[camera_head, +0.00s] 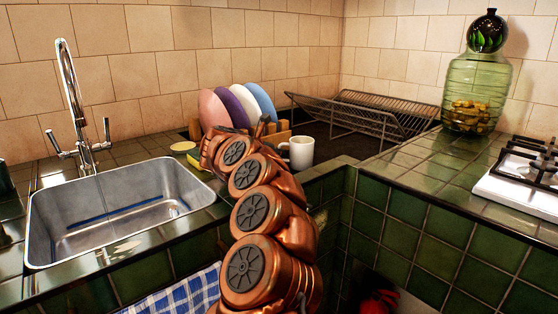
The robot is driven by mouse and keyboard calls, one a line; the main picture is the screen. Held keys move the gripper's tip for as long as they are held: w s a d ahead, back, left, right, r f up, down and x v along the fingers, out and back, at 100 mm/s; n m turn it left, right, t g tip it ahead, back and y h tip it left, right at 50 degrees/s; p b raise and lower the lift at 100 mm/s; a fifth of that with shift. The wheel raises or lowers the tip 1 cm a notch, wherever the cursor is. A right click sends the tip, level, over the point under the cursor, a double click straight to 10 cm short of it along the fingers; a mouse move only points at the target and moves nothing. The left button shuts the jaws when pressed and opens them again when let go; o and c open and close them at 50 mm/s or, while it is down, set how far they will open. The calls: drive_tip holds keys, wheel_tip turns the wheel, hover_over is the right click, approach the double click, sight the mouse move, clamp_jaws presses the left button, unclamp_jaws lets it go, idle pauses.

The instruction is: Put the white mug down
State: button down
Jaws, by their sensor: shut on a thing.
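The white mug (301,153) is upright near the middle of the head view, over the dark mat by the counter's inner corner. My copper arm reaches up toward it from the bottom of the view. My gripper (274,137) is at the mug's left side, mostly hidden behind my own arm, and is shut on the mug. The fingertips are not clearly visible. I cannot tell whether the mug's base touches the surface or is slightly above it.
A rack of coloured plates (228,106) stands behind the mug. A wire dish rack (375,112) lies to its right. The steel sink (118,208) is at left. A green glass jar (476,92) and a hob (522,180) are at right. The right-hand tiled counter has free room.

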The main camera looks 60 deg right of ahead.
drive_tip(key=shift+f, duration=0.65)
drive_tip(key=shift+f, duration=0.1)
drive_tip(key=shift+f, duration=0.1)
drive_tip(key=c, duration=1.2)
unclamp_jaws()
drive_tip(key=shift+c, duration=0.2)
drive_tip(key=shift+r, duration=0.25)
drive_tip(key=p+v, duration=0.1)
drive_tip(key=v, duration=1.1)
drive_tip(key=shift+f, duration=0.15)
